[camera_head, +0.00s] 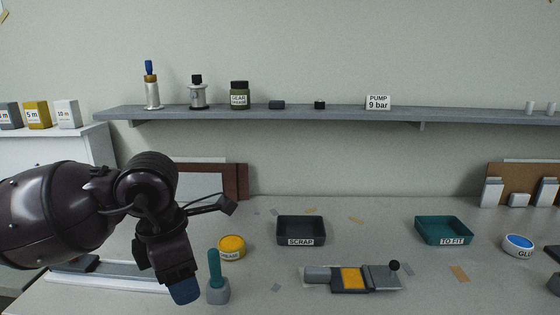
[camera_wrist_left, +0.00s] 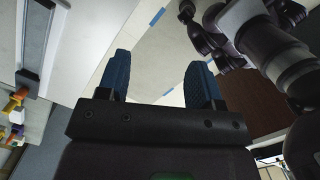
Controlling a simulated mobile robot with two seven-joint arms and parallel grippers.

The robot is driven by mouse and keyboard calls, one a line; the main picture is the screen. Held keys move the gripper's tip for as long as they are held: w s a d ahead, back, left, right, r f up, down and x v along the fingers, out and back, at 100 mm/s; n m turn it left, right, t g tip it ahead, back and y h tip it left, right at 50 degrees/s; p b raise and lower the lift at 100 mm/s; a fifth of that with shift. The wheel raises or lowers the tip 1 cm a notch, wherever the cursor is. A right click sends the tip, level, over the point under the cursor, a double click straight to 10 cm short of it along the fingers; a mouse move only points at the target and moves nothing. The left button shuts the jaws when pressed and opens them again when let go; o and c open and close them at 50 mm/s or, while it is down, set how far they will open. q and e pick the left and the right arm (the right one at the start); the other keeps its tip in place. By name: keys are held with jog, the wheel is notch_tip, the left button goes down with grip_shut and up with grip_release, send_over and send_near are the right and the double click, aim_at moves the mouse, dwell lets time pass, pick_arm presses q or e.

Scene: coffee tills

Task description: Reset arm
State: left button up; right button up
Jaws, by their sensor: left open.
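My left gripper (camera_head: 185,290) hangs over the front left of the bench in the head view, its blue fingertips pointing down. It stands just left of a green-handled tool in a grey holder (camera_head: 217,290); I cannot tell whether they touch. In the left wrist view, the two blue fingers of this gripper (camera_wrist_left: 158,80) are apart with nothing between them. My right gripper does not show clearly in either view.
A yellow grease tin (camera_head: 231,247), the SCRAP tray (camera_head: 301,242), the TO FIT tray (camera_head: 442,240) and a blue-topped tub (camera_head: 518,245) stand on the bench. A fixture with a yellow block (camera_head: 352,279) lies in front. A shelf (camera_head: 330,115) runs above.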

pick_arm(q)
jog(key=s+d+f+n+g+h, duration=0.35)
jog(key=s+d+g+h, duration=0.25)
jog(key=s+d+h, duration=0.5)
jog(key=w+a+f+n+t+y, duration=0.1)
jog(key=w+a+f+n+t, duration=0.4)
jog(key=n+t, duration=0.85)
jog(key=w+a+f+n+t, duration=0.3)
jog(key=a+f+n+t, duration=0.5)
jog(key=n, duration=0.9)
jog(key=s+a+f+n+g+y, duration=0.2)
jog(key=s+a+f+n+y, duration=0.3)
jog(key=f, duration=0.5)
jog(key=s+a+f+n+g+y, duration=0.3)
jog(key=s+a+f+n+y, duration=0.2)
jog(key=s+f+n, duration=0.3)
jog(key=shift+s+f+y, duration=0.6)
jog(key=shift+s+f, duration=0.25)
jog(key=shift+s, duration=0.4)
